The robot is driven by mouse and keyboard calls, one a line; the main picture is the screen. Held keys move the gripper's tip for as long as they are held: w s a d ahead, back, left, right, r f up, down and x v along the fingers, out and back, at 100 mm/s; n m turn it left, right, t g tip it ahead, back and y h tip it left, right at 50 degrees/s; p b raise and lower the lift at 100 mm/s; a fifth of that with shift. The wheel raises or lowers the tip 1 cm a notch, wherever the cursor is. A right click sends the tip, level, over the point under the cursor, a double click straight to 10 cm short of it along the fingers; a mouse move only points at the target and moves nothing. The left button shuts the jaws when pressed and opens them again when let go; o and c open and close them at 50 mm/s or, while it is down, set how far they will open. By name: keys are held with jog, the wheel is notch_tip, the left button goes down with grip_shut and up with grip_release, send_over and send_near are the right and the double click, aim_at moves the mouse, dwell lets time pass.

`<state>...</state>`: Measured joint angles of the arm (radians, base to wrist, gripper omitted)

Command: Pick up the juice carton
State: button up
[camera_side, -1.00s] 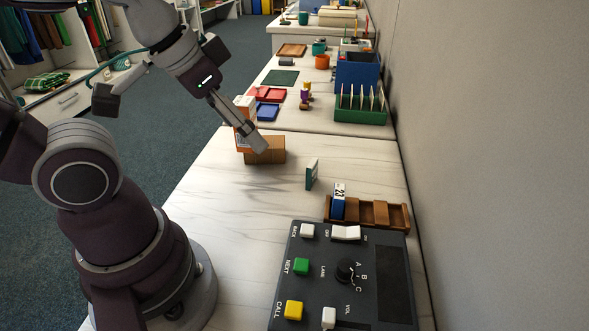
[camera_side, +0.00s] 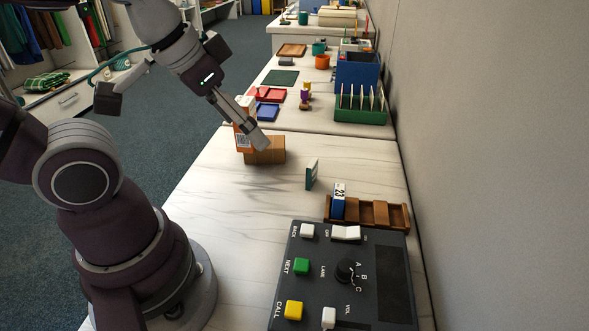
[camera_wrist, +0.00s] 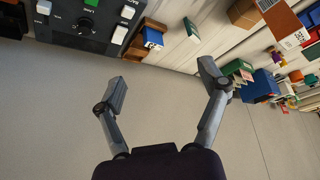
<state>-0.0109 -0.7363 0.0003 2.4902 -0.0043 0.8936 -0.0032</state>
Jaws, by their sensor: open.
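An orange and white juice carton (camera_side: 243,141) stands upright at the far left of the pale table, behind a brown block. My gripper (camera_side: 260,140) is in front of the carton in the side view and covers part of it; I cannot tell the exact gap. In the wrist view my gripper (camera_wrist: 161,72) is open, its two fingers wide apart with only grey wall between them. The carton, with its white label (camera_wrist: 294,39), shows at the upper right there, outside the fingers.
The brown block (camera_side: 272,151) sits next to the carton. A small teal and white card-like piece (camera_side: 312,173) stands mid-table. A brown slotted rack (camera_side: 380,213) holds a blue numbered piece. A dark button console (camera_side: 345,285) fills the front. Grey wall (camera_side: 490,150) borders the right.

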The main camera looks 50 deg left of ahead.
jog(key=w+a+n+y, duration=0.2)
jog(key=w+a+n, duration=0.2)
jog(key=a, duration=0.3)
jog(key=n+g+y, duration=0.1)
jog(key=n+y, duration=0.2)
jog(key=n, duration=0.2)
send_near(242, 101)
jog(key=x, duration=1)
jog(key=shift+w+a+f, duration=0.15)
jog(key=shift+f, duration=0.1)
jog(key=c, duration=1.3)
